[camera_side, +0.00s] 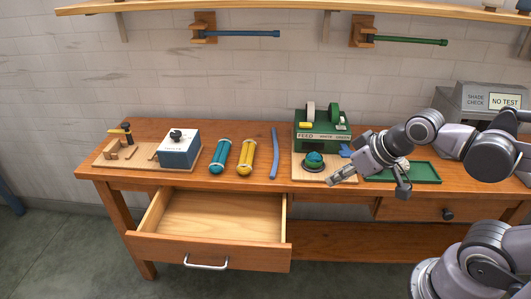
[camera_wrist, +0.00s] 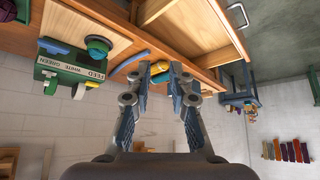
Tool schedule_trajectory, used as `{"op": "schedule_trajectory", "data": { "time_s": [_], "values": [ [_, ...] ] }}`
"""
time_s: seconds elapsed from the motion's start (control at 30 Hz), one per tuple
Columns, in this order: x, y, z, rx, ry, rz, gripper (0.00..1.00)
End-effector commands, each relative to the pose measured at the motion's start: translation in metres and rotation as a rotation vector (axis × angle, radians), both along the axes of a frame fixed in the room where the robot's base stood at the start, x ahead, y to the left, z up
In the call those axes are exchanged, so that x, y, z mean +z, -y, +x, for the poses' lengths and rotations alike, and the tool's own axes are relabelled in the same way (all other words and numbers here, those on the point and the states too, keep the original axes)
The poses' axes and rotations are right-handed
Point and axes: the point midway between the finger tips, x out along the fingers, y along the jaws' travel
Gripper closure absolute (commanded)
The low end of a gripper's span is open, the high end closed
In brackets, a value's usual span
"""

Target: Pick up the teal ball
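The teal ball (camera_side: 314,159) sits in a dark round holder on a light wooden board (camera_side: 345,177), in front of the green feed machine (camera_side: 322,138). In the wrist view the teal ball (camera_wrist: 97,46) is at the upper left, outside the span of my fingers. My gripper (camera_side: 369,182) is over the bench to the right of the ball, with one finger stretched toward it and apart from it. In the wrist view my gripper (camera_wrist: 160,76) is open, with nothing held between the fingers.
A green tray (camera_side: 427,173) lies behind my gripper. Left of the ball are a blue rod (camera_side: 274,153), a yellow skein (camera_side: 246,156) and a teal skein (camera_side: 220,156). A blue-and-white box (camera_side: 180,150) stands further left. An empty drawer (camera_side: 215,213) is pulled out below.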

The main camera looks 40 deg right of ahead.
Motion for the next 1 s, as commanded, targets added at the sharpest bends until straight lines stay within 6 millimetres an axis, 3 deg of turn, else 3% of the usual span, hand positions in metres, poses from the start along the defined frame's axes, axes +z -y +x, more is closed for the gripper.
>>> {"op": "schedule_trajectory", "data": {
  "time_s": [0.23,0.4,0.43,0.8,1.0],
  "values": [
    [0.0,0.0,0.0,0.0,0.0,0.0,0.77],
    [0.0,0.0,0.0,0.0,0.0,0.0,0.27],
    [0.0,0.0,0.0,0.0,0.0,0.0,0.23],
    [0.002,0.001,0.002,-0.008,-0.006,0.003,0.23],
    [0.017,0.013,0.025,-0.081,-0.068,0.028,0.23]
  ]
}}
